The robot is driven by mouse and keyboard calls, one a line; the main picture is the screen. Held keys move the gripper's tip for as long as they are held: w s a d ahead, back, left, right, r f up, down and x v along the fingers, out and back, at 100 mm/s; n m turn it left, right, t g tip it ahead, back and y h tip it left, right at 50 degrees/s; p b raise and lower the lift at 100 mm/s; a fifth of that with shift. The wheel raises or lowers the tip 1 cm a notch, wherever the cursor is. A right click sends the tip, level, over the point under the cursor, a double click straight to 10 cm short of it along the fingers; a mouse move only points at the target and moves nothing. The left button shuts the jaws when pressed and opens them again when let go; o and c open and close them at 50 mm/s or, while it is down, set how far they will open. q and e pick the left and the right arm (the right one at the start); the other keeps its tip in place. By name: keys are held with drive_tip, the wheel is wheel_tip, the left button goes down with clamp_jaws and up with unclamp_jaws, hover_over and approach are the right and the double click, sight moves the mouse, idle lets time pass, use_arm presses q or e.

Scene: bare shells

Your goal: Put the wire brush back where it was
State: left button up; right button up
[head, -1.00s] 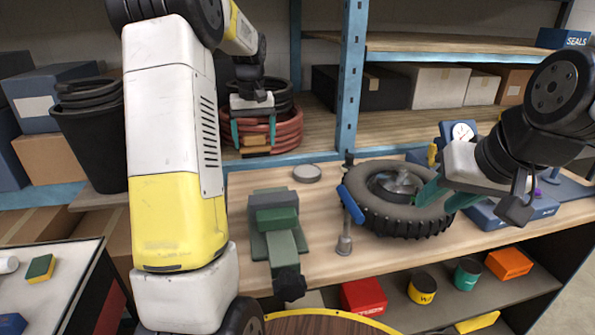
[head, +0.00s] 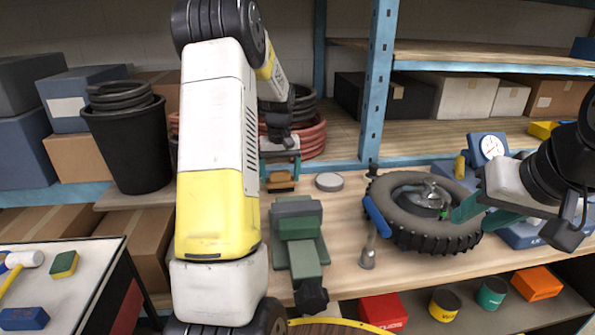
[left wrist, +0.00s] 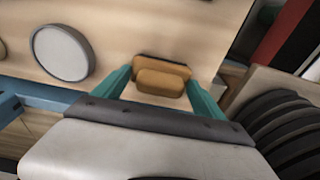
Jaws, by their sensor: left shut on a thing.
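The wire brush (head: 281,181) shows as a small brown block in two layers. My left gripper (head: 281,166) is shut on it, at the back edge of the workbench (head: 345,215), left of a grey round lid (head: 329,181).
A green vise (head: 298,235) stands on the bench in front of the brush. Red hoses (head: 313,138) lie on the shelf behind it. A blue post (head: 378,80) rises at the back. A black bucket (head: 130,145) is at left. The lid also shows in the left wrist view (left wrist: 62,52).

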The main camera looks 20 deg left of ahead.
sight(281, 183)
use_arm(q)
drive_tip(key=shift+f, duration=0.15)
drive_tip(key=o, duration=1.3)
drive_tip(key=shift+c, duration=0.2)
drive_tip(key=s+d+r+m+t, duration=0.1)
drive_tip(key=s+d+r, duration=0.15)
drive_tip(key=r, duration=0.55)
drive_tip(key=s+d+r, duration=0.2)
drive_tip(key=s+r, duration=0.2)
drive_tip(key=r, duration=0.5)
drive_tip(key=s+d+m+t+h, duration=0.1)
drive_tip(key=s+d, duration=0.4)
drive_tip(key=s, duration=0.6)
drive_tip(key=s+d+m+t+h, duration=0.1)
drive_tip(key=s+d+m+t, duration=0.2)
drive_tip(key=s+d, duration=0.3)
drive_tip(key=s, duration=0.5)
drive_tip(key=shift+s+d+m+h, duration=0.2)
drive_tip(key=shift+s+m+h, duration=0.2)
